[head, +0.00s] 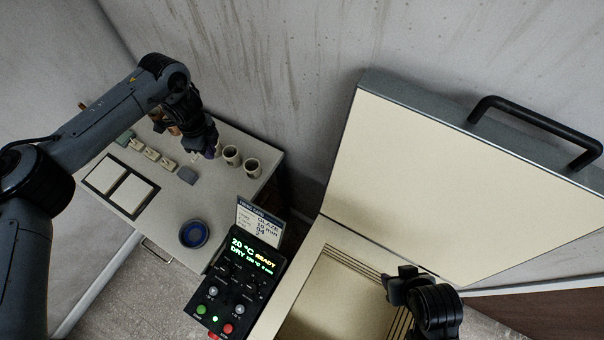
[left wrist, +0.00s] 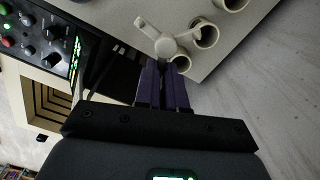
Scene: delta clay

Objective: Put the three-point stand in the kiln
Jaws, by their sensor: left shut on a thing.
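The three-point stand (left wrist: 166,44) is pale with three arms, seen in the left wrist view at the tips of my left gripper's purple fingers (left wrist: 163,82). My left gripper (head: 213,152) is shut on it over the back of the table; how high it is above the top I cannot tell. In the head view the stand is mostly hidden by the gripper. The kiln (head: 314,262) stands at the right with its lid (head: 450,190) raised and its stepped chamber open. My right gripper (head: 402,283) is over the kiln's right part; its jaw opening is unclear.
Cups (head: 252,167) stand close beside my left gripper on the table (head: 222,205). Small pale pieces (head: 152,154), a grey block (head: 187,175), two framed tiles (head: 131,193) and a blue bowl (head: 194,234) also lie there. A control panel (head: 240,275) stands between table and kiln.

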